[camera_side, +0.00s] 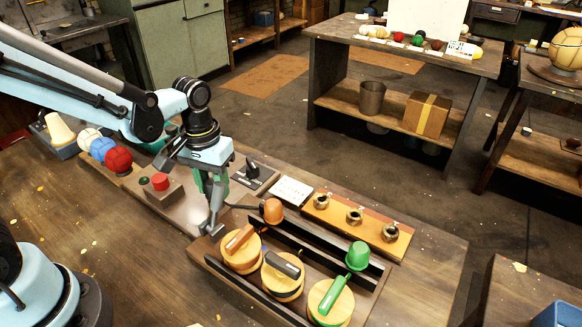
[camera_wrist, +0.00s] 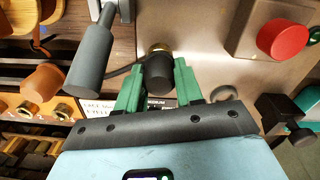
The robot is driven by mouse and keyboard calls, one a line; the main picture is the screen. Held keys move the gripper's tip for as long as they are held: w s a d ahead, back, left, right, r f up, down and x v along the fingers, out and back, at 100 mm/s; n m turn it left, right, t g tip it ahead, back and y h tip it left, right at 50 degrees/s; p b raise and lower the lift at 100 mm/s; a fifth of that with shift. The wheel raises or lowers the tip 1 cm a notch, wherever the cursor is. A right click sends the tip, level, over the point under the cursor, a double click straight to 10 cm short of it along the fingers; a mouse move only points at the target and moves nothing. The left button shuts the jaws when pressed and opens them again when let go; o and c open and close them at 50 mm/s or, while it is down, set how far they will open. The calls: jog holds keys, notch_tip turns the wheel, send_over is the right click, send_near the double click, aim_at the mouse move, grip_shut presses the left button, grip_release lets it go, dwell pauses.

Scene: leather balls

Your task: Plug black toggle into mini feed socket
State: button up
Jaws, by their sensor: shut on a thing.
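My gripper (camera_wrist: 157,82) has green fingers, shut on a dark, rounded piece that I take for the black toggle (camera_wrist: 158,72). A brass ring (camera_wrist: 158,48) shows at its far end. In the side view my gripper (camera_side: 210,190) is low over the board, close to a grey lever, and the black toggle cannot be made out there. Brass sockets sit on an orange strip (camera_side: 339,222) to the right: a near-left one (camera_side: 321,201), a middle one (camera_side: 355,216) and a right one (camera_side: 390,233). Their labels are too small to read, so I cannot tell which is mini feed.
A grey lever handle (camera_wrist: 92,62) stands left of the fingers. A red button (camera_side: 160,182) is on a box left of my gripper. A black-knobbed plate (camera_side: 254,174), white label card (camera_side: 291,191), orange plug (camera_side: 272,211) and green plug (camera_side: 358,255) are nearby. Dark rails cross the front board.

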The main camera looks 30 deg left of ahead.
jog(key=shift+f, duration=0.1)
jog(key=o, duration=1.1)
notch_tip(320, 180, up, 12)
jog(key=shift+a+r, duration=0.1)
jog(key=shift+s, duration=0.1)
jog(key=m+t, duration=0.3)
jog(key=t, duration=0.4)
send_near(210, 181)
jog(key=shift+w+a+r, duration=0.25)
jog(key=shift+w+a, duration=0.35)
jog(key=shift+a, duration=0.35)
